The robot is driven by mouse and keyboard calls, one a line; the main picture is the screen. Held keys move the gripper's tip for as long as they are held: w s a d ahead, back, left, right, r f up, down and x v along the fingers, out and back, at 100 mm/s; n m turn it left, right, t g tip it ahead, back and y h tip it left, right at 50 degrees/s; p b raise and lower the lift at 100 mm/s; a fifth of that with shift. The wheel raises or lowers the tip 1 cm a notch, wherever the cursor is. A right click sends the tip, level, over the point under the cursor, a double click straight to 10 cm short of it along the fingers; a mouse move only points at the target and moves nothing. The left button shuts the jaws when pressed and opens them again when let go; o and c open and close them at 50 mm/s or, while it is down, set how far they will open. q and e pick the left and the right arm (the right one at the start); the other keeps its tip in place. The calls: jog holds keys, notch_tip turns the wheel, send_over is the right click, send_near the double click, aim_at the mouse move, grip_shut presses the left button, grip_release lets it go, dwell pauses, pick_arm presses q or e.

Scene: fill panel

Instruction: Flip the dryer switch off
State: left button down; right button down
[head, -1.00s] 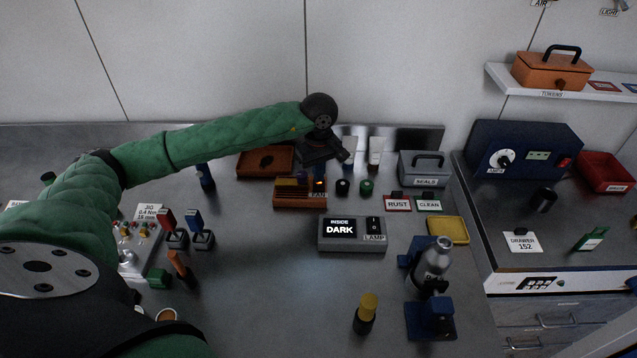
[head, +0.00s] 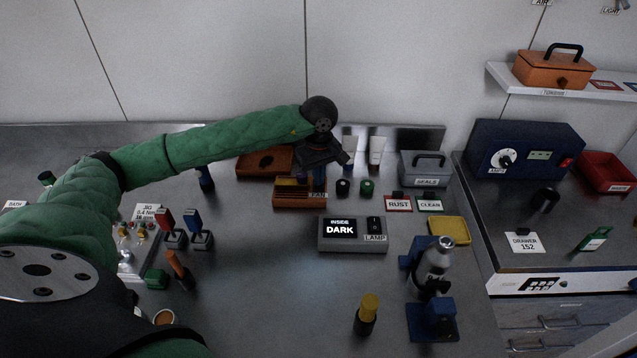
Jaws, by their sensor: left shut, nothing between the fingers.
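No label that I can read says dryer. An orange ribbed box (head: 288,201), with a label that seems to read FAN, sits at the back middle of the bench. My left gripper (head: 319,184) points down over the right end of this box. It is shut, with nothing seen held. The gripper and wrist hide part of the box's top, so any switch there and its position cannot be made out. I cannot tell whether the fingers touch the box. My right gripper is not in view.
A grey lamp box (head: 335,244) reading INSIDE DARK stands in front. A bottle in a blue stand (head: 432,322) is front right.

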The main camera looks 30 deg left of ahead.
pick_arm(q)
jog(key=shift+f, duration=0.3)
jog(key=shift+r, duration=0.1)
jog(key=shift+r, duration=3.4)
